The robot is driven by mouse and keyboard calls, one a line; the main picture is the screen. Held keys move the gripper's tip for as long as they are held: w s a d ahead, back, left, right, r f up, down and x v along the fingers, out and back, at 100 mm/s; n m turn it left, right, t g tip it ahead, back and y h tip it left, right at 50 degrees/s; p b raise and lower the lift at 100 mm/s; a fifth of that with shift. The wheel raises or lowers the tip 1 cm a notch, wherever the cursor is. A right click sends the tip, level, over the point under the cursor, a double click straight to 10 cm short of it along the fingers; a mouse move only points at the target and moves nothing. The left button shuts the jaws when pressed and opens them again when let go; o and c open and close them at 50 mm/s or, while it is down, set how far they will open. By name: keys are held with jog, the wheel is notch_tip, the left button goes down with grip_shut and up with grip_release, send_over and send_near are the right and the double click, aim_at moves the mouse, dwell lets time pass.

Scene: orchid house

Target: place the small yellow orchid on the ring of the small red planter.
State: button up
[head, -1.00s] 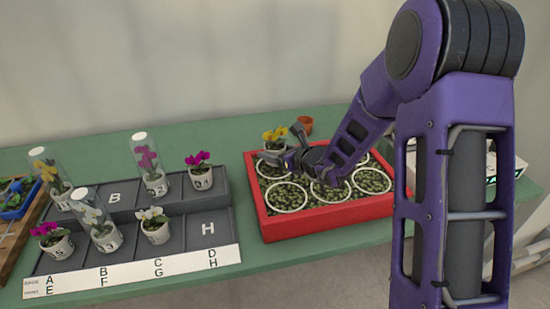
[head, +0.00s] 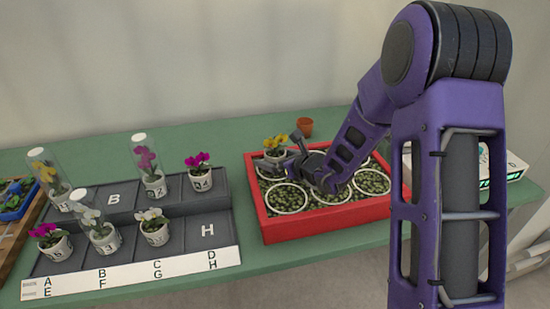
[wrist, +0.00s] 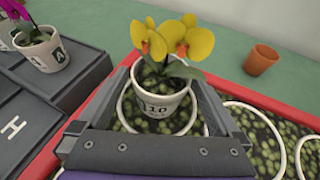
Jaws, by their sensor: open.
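The small yellow orchid (head: 276,147), in a white pot marked 10, stands upright in the back left of the red planter (head: 330,227). In the wrist view the pot (wrist: 158,103) sits inside a white ring (wrist: 121,108), whose edge shows around its near side. The pot hides the ring's far part. My gripper (head: 300,158) is open, just right of the pot in the head view. In the wrist view its fingers (wrist: 166,92) stand apart on either side of the pot, with gaps visible.
Other white rings (head: 287,198) lie empty on the planter's gravel. A terracotta pot (head: 305,126) stands behind the planter. A lettered grey rack (head: 207,229) with several orchids, some in clear tubes, stands to the left. A white box (head: 515,166) is at right.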

jog(key=v, duration=1.2)
jog(key=shift+r+p, duration=0.2)
jog(key=shift+p, duration=0.2)
jog(key=shift+a, duration=0.1)
